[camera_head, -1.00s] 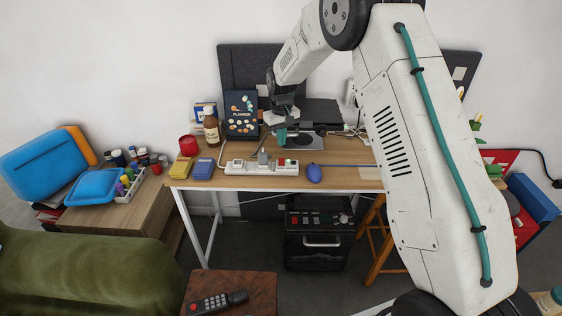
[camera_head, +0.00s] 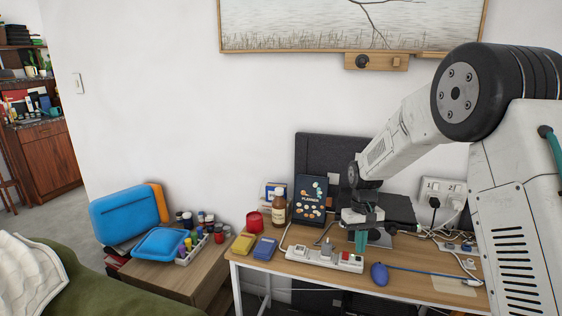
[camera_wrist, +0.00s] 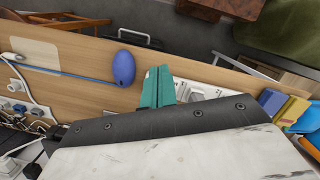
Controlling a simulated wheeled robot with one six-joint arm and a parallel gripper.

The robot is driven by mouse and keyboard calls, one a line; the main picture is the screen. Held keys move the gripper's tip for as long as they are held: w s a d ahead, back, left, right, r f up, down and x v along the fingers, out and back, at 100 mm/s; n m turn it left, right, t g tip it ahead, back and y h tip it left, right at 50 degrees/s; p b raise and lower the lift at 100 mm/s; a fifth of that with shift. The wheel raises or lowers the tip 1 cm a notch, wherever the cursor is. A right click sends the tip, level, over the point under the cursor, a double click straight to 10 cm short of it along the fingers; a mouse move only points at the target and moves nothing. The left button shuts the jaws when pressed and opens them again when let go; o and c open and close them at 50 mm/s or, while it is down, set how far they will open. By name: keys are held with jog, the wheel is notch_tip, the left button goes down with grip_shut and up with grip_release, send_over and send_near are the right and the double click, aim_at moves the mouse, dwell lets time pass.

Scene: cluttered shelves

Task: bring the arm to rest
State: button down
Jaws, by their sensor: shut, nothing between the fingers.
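My gripper (camera_head: 361,241) is over the wooden desk (camera_head: 437,273) with its teal fingers pointing down. The fingers are together and hold nothing. They also show in the wrist view (camera_wrist: 158,84), with the white power strip (camera_wrist: 202,91) partly hidden behind them. In the head view the power strip (camera_head: 323,258) lies just left of and in front of the fingers. I cannot tell how far the fingertips are above the desk. My white arm reaches in from the right and bends down at the elbow.
A blue bulb-shaped object (camera_head: 379,274) lies right of the strip. A brown bottle (camera_head: 279,207), a planner (camera_head: 311,200) and a red jar (camera_head: 255,221) stand left of my gripper. Cables and a wall socket (camera_head: 443,190) are at the right.

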jog(key=s+r+t, duration=0.1)
jog(key=s+r, duration=0.5)
jog(key=s, duration=0.7)
jog(key=s+d+r+m+t, duration=0.1)
jog(key=s+r, duration=0.6)
jog(key=s, duration=0.6)
jog(key=s+d+r+t, duration=0.1)
jog(key=s+r, duration=0.6)
jog(key=s, duration=0.6)
jog(key=shift+d+m, duration=0.15)
jog(key=shift+m, duration=0.15)
